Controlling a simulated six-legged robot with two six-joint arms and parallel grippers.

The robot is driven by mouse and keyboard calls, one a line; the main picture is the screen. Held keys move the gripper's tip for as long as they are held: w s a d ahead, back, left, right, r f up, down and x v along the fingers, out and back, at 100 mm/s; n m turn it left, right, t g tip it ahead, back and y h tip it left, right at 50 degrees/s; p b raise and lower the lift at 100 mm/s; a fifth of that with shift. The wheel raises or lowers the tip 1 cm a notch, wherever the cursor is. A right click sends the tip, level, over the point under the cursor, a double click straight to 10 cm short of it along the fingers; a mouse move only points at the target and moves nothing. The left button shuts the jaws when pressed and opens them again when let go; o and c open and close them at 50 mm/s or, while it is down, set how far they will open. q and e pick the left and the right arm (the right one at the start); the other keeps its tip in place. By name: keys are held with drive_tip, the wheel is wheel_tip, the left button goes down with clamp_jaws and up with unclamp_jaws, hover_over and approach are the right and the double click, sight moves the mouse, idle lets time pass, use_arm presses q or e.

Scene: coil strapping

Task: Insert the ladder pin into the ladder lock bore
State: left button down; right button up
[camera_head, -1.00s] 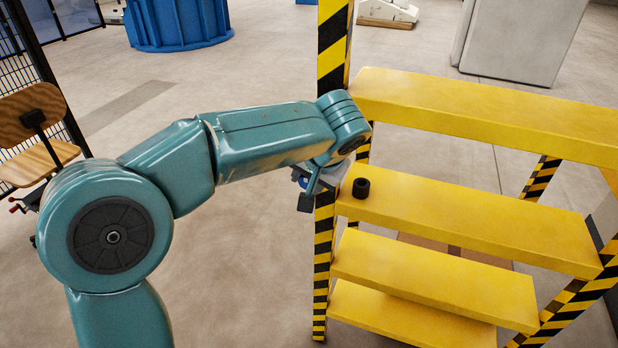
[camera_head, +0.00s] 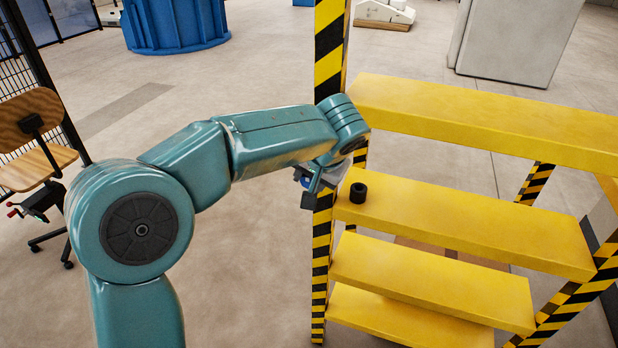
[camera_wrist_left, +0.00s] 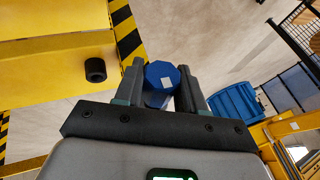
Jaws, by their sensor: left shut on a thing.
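My left gripper (camera_head: 309,194) is beside the striped post at the left side of the yellow ladder (camera_head: 460,215). In the left wrist view, its fingers (camera_wrist_left: 160,88) are shut on a blue, many-sided pin head with a pale mark, the ladder pin (camera_wrist_left: 160,73). The pin's shaft is hidden. A short black hollow cylinder, which looks like the ladder lock bore (camera_head: 358,193), stands on a yellow step just right of the gripper. It also shows in the left wrist view (camera_wrist_left: 95,70), left of the fingers and apart from the pin. My right gripper is not in view.
The black-and-yellow post (camera_head: 329,60) stands close to my left wrist. A wooden chair (camera_head: 30,140) is at the far left, a blue drum (camera_head: 175,22) and a grey cabinet (camera_head: 515,40) at the back. The floor left of the ladder is mostly clear.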

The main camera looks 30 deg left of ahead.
use_arm(q)
drive_tip(key=shift+w+a+p, duration=0.25)
drive_tip(key=shift+w+p, duration=0.5)
drive_tip(key=shift+w, duration=0.4)
drive_tip(key=c, duration=0.6)
unclamp_jaws()
